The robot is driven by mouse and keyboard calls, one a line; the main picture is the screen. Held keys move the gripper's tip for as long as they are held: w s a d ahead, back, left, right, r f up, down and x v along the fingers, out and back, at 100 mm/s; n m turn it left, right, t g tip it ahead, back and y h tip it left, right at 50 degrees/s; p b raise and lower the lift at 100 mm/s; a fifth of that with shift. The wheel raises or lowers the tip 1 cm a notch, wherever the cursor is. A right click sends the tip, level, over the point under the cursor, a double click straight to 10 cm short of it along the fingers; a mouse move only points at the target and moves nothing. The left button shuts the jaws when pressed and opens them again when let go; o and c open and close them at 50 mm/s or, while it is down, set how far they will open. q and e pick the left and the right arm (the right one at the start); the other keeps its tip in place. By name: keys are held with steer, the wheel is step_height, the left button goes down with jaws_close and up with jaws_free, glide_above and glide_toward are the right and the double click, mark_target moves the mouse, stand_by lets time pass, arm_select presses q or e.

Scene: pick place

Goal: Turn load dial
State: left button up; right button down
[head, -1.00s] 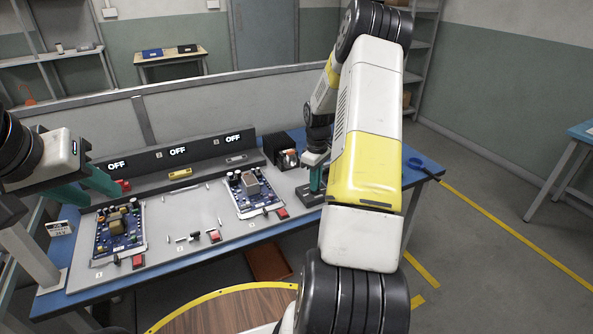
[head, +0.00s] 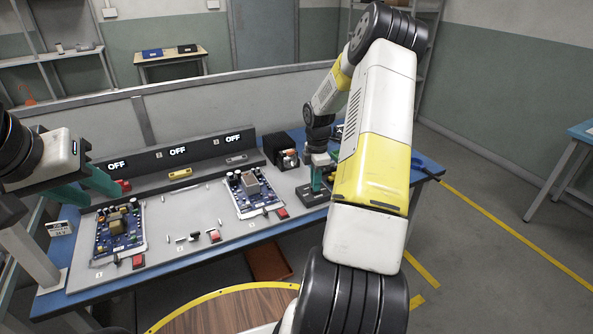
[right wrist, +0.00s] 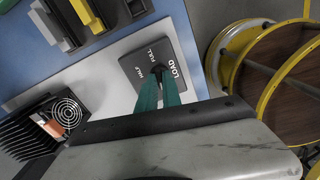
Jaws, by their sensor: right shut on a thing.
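The load dial is a dark plate (right wrist: 137,66) in the right wrist view, with white words LOAD, HALF and FULL. In the head view, the dial plate (head: 311,197) sits at the right end of the bench. My right gripper (right wrist: 159,74) has its green fingers shut on the dial's knob, which they mostly hide. In the head view, my right gripper (head: 317,181) points down at the dial. My left gripper (head: 104,198) is open and empty at the left of the bench, above the board area.
Two circuit boards (head: 120,234) (head: 250,196) lie on the grey panel, each near a red switch. Three displays (head: 178,151) read OFF along the back console. A black box with a fan (right wrist: 66,112) stands beside the dial. A round wooden-topped stool (right wrist: 290,75) is off the bench.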

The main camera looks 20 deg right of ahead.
steer(key=shift+w+r+n, duration=0.1)
steer(key=shift+n, duration=0.7)
steer(key=c, duration=1.5)
jaws_free()
step_height(320, 180, up, 7)
steer(key=shift+f, duration=0.15)
steer(key=shift+r, duration=0.5)
